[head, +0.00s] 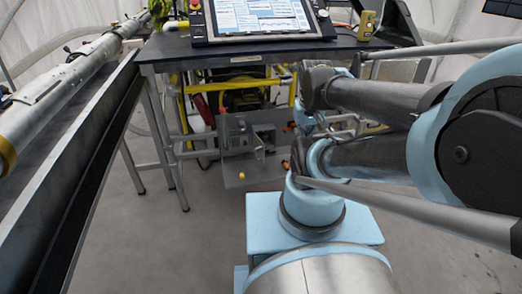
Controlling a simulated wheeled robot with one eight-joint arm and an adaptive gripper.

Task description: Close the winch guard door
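The winch (243,97) sits under the dark table, inside a yellow tube frame, with a dark round drum. A grey metal panel (258,167), which looks like the winch guard door, stands low in front of the winch. It seems to be swung open, as the drum shows above it. It has a small yellow knob on its face and orange parts near its right edge. My arm's links cross the right side and cover the area right of the panel. I cannot make out my gripper; whether it touches the panel is hidden.
The dark table (290,52) carries a control console (262,18) and a small yellow device (367,26). A long metal tube (62,95) and a dark rail (75,165) run along the left. The grey floor (170,245) is clear in front of the table.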

